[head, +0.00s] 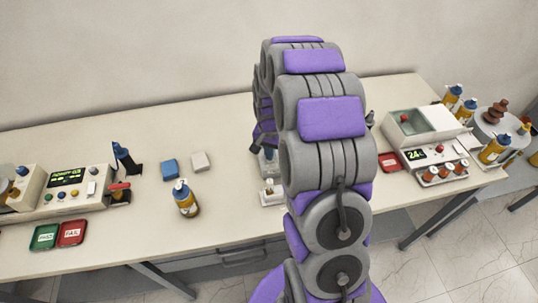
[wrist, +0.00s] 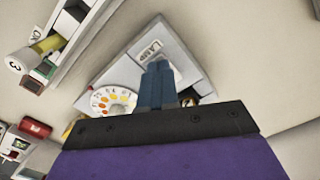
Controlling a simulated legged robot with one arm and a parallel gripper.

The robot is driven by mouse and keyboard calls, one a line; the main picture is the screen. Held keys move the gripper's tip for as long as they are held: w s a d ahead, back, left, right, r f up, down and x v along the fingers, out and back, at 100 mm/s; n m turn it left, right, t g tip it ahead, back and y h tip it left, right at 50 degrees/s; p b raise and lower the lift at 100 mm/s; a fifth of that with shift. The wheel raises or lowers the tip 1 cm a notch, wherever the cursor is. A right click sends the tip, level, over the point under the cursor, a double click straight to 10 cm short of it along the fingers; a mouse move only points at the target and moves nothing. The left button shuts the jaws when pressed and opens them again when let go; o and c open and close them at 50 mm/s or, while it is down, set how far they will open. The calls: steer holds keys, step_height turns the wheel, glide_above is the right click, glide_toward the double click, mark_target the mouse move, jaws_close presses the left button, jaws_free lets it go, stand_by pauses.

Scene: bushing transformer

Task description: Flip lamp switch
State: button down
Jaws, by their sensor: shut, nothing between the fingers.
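In the wrist view, a light grey panel (wrist: 187,57) carries a label reading LAMP (wrist: 148,54) and a round white dial (wrist: 108,101) with yellow, orange and red dots. My gripper (wrist: 158,70) is shut and empty, its blue-grey fingers together in front of the panel, just below and right of the label. I cannot tell whether the fingertips touch the panel. The lamp switch itself is not clearly visible; the fingers cover part of the panel. In the head view my arm hides most of this area and I cannot make out the gripper's fingertips.
Green (head: 44,237) and red (head: 71,233) trays lie front left. A device with a display (head: 432,153) stands right. The table's left-middle front is clear.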

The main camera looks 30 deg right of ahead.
steer(key=shift+r+p, duration=1.1)
steer(key=shift+r, duration=2.2)
